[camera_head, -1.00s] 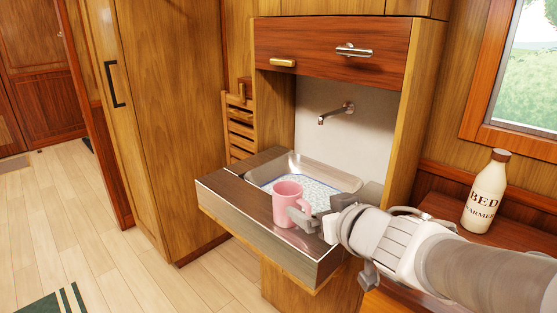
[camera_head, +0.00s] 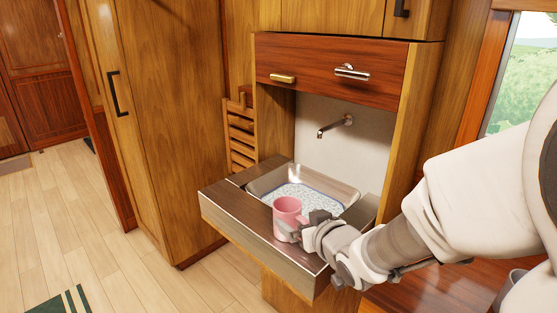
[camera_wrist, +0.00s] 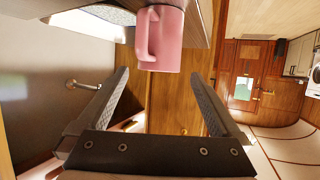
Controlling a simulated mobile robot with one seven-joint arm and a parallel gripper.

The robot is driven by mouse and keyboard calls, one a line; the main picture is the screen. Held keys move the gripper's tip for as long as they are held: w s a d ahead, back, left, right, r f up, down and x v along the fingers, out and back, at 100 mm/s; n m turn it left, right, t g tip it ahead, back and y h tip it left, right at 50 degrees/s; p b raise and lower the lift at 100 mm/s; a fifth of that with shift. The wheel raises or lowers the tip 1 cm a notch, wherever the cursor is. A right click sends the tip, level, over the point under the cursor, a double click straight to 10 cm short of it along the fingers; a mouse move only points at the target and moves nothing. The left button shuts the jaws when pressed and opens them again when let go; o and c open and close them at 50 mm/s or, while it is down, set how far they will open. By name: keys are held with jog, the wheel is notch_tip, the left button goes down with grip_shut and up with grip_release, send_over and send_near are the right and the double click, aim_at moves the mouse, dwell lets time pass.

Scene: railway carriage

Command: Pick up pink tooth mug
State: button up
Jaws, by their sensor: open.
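The mug looks just beyond the fingertips. I cannot tell whether either finger touches it.
The metal basin (camera_head: 341,187) with a patterned bottom lies behind the mug, under a tap (camera_head: 335,127). The cabinet's side wall (camera_head: 404,120) rises to the right. A red-brown shelf (camera_head: 437,292) lies below my arm.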

aim_at(283, 205)
jog(key=shift+w+a+p, duration=0.15)
jog(key=shift+w+p, duration=0.15)
jog(key=b+x, duration=0.1)
jog(key=x, duration=0.3)
jog(key=shift+f+b, duration=0.3)
jog(key=shift+b, duration=0.05)
jog(key=shift+r+b+x, duration=0.15)
jog(key=shift+b+x, duration=0.25)
jog(key=shift+x, duration=1.1)
jog(key=shift+r+b+x, duration=0.15)
jog(key=shift+b+x, duration=0.2)
jog(key=shift+x, duration=1.15)
jog(key=shift+w, duration=0.15)
jog(key=c, duration=1.5)
jog(key=shift+r, duration=0.1)
